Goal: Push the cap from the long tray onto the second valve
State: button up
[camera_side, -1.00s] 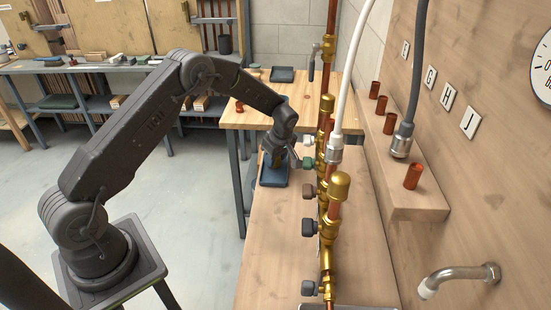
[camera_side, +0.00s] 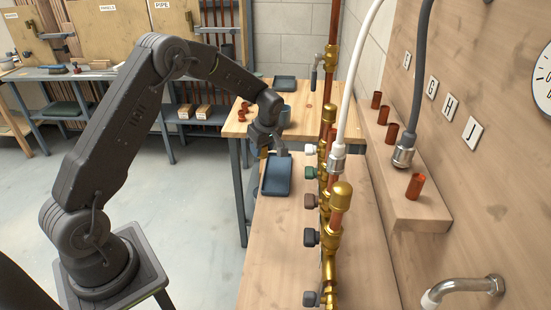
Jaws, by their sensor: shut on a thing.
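The long tray (camera_side: 262,178), dark blue and shallow, lies on the wooden bench left of the brass valves. My gripper (camera_side: 279,149) is over its far end, apart from the valves. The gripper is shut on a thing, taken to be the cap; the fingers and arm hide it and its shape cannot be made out. The valves stand in a row on the copper pipe, with a white knob (camera_side: 310,149), a green knob (camera_side: 311,173), a brown knob (camera_side: 311,201) and dark knobs (camera_side: 311,237) on their left sides. Which valve counts as second is unclear.
A white hose (camera_side: 344,90) and a grey hose (camera_side: 416,75) hang right of the valves. A wooden ledge (camera_side: 415,212) carries copper fittings. A spout (camera_side: 465,280) juts from the wall. The bench left of the near valves is clear.

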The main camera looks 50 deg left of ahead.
jog(key=s+a+r, duration=0.4)
jog(key=a+r, duration=0.1)
jog(key=r, duration=0.3)
jog(key=shift+s+r, duration=0.3)
jog(key=shift+r, duration=0.05)
dwell(0.4)
notch_tip(320, 180, up, 17)
jog(key=m+t+h, duration=0.2)
jog(key=m+t, duration=0.1)
jog(key=m, duration=0.8)
send_over(333, 131)
jog(key=a, duration=0.1)
jog(key=shift+w+r, duration=0.2)
jog(key=shift+w, duration=0.05)
jog(key=shift+m, duration=0.3)
jog(key=shift+s+d+f, duration=0.1)
jog(key=shift+d+f, duration=0.1)
jog(key=shift+f, duration=1.1)
jog(key=shift+d+f, duration=0.2)
jog(key=shift+f, duration=1.1)
jog(key=shift+f, duration=2.45)
